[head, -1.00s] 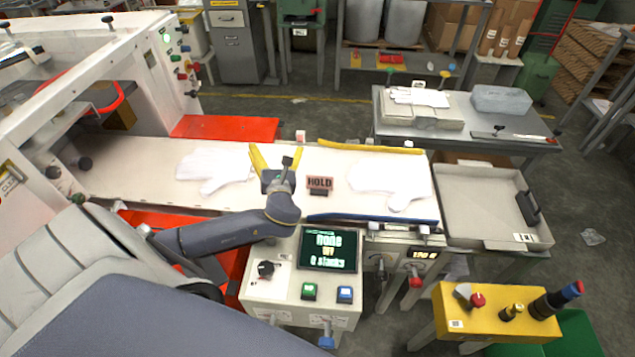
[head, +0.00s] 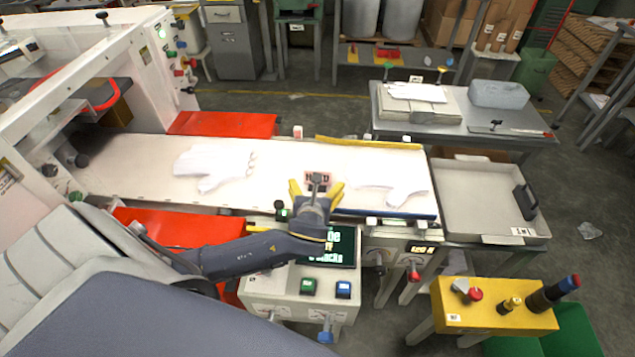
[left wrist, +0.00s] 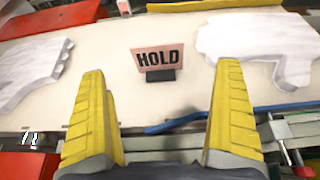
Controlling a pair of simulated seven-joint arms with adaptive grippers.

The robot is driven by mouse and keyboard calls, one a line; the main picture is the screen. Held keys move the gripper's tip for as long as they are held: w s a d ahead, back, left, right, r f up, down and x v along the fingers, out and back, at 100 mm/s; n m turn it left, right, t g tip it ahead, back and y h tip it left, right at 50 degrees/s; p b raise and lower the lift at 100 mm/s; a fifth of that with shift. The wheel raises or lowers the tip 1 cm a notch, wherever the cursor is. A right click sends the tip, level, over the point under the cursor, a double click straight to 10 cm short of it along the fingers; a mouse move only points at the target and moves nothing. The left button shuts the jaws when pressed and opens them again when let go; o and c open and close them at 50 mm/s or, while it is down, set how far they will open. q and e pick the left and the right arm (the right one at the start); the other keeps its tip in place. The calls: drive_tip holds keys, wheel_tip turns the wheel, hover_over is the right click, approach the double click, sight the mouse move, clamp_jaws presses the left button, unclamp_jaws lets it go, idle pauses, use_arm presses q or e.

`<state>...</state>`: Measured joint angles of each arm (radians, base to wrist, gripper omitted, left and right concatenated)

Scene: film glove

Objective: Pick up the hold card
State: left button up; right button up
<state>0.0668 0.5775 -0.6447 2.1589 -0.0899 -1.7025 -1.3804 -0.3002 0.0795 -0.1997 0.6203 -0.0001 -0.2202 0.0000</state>
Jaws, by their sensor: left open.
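The hold card (left wrist: 158,59) is a pink upright sign reading HOLD in a small dark base. It stands on the white belt between two white gloves. In the head view the hold card (head: 319,177) is partly covered by my left gripper (head: 312,190). My left gripper is open, its two yellow fingers (left wrist: 160,110) apart and empty. In the left wrist view the card lies beyond the fingertips, between their lines, not touched. My right gripper is not in either view.
White gloves lie left (head: 215,166) and right (head: 390,190) of the card on the belt (head: 130,175). A control box (head: 300,300) with a screen is in front. A yellow strip (head: 370,143) runs along the belt's back edge. A grey tray (head: 470,195) sits to the right.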

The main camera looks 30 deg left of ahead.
use_arm(q)
drive_tip(key=x, duration=0.4)
drive_tip(key=shift+w, duration=0.1)
drive_tip(key=x, duration=0.4)
drive_tip(key=shift+a+r, duration=0.1)
drive_tip(key=shift+a, duration=0.2)
drive_tip(key=shift+w+a+f, duration=0.25)
drive_tip(key=shift+w, duration=0.2)
drive_tip(key=shift+c, duration=0.6)
drive_tip(key=c, duration=0.9)
